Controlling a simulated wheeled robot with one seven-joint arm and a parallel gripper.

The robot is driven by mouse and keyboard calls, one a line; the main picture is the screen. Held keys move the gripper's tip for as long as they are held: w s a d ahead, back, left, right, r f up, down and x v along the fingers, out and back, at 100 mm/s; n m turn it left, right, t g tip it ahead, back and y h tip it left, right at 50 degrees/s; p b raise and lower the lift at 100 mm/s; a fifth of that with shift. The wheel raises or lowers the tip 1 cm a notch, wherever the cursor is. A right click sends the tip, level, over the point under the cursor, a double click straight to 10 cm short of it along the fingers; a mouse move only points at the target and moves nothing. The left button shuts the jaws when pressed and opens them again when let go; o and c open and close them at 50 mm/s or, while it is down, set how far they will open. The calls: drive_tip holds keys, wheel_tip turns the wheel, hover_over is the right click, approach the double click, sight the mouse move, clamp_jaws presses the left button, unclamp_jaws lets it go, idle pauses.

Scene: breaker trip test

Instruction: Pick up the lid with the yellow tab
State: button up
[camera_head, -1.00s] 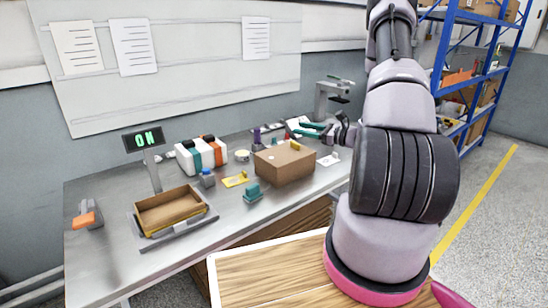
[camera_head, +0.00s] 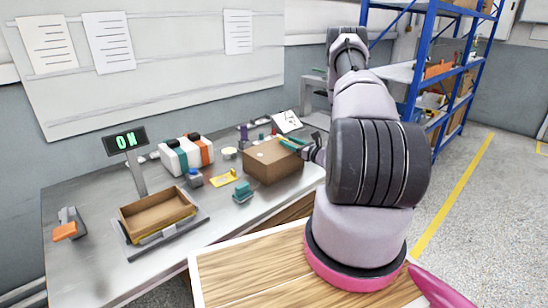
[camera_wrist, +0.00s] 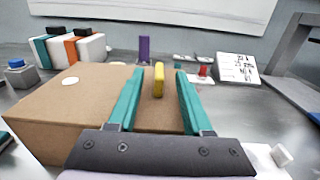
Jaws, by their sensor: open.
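The lid with the yellow tab is the top of a brown cardboard box (camera_head: 272,166) on the metal table. In the wrist view the lid (camera_wrist: 62,100) shows a yellow tab (camera_wrist: 159,79) standing upright and a round white spot at its left. My gripper (camera_wrist: 158,85) is open, with its two teal fingers on either side of the yellow tab and a gap on each side. In the head view my gripper (camera_head: 290,144) is at the right part of the box top, and hides the tab. I cannot tell how far the fingertips are above the lid.
An open shallow brown tray (camera_head: 158,214) stands on a grey base at the left, near an ON display (camera_head: 125,142). White bottles with teal and orange bands (camera_head: 186,154) stand behind. A teal block (camera_head: 243,192) and a yellow piece (camera_head: 223,178) lie left of the box.

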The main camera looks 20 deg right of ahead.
drive_tip(key=x, duration=0.3)
drive_tip(key=shift+w+a+f, duration=0.1)
drive_tip(key=shift+w+f, duration=0.1)
drive_tip(key=shift+w, duration=0.05)
clamp_jaws()
idle(1.2)
